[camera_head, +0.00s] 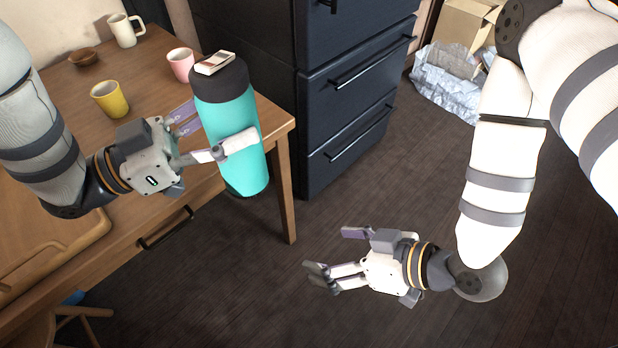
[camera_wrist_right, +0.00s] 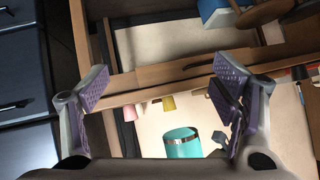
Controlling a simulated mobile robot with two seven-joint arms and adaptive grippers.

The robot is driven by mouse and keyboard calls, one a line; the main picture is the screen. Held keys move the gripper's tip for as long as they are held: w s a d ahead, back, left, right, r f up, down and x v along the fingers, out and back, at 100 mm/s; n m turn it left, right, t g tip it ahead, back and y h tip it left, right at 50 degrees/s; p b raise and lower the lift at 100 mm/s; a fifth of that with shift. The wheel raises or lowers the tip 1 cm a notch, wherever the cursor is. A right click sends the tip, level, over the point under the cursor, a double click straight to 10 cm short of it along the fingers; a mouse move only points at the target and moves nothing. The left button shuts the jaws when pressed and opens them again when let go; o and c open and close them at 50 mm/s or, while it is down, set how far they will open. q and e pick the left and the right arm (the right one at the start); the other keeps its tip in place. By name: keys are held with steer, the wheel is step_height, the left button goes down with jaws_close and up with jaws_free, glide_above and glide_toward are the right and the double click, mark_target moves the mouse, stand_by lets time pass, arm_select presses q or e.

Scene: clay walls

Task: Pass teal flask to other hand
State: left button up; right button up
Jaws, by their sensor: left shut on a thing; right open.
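The teal flask (camera_head: 243,173) has a dark cap and hangs nearly upright, slightly tilted, beside the table's right end in the head view. My left gripper (camera_head: 212,130) is shut on its body from the left, one finger across the front. Part of the flask's far side is hidden. My right gripper (camera_head: 332,254) is open and empty, lower and to the right, apart from the flask and pointing left. In the right wrist view its two fingers (camera_wrist_right: 162,82) stand wide apart, and the flask's teal end with a silver rim (camera_wrist_right: 183,146) shows beyond them.
The wooden table (camera_head: 60,235) bears a yellow mug (camera_head: 110,99), a pink mug (camera_head: 181,65), a white mug (camera_head: 125,30) and a brown bowl (camera_head: 83,57). A dark drawer cabinet (camera_head: 345,90) stands behind. A cardboard box (camera_head: 465,24) is at the back. The floor around my right gripper is clear.

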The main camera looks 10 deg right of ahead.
mark_target(237, 158)
arm_select(q)
steer(key=shift+r, duration=0.1)
arm_select(e)
steer(key=w+a+r+n+t+y, duration=0.2)
steer(key=r+y, duration=0.1)
steer(key=r, duration=0.4)
steer(key=w+a+r+n+t+y, duration=0.2)
steer(key=w+r+y, duration=0.1)
steer(key=r, duration=0.4)
steer(key=x, duration=1.1)
steer(key=shift+a, duration=0.15)
steer(key=c, duration=1.5)
arm_select(q)
steer(key=o, duration=1.6)
arm_select(e)
steer(key=shift+c, duration=0.8)
arm_select(q)
steer(key=shift+o, duration=0.2)
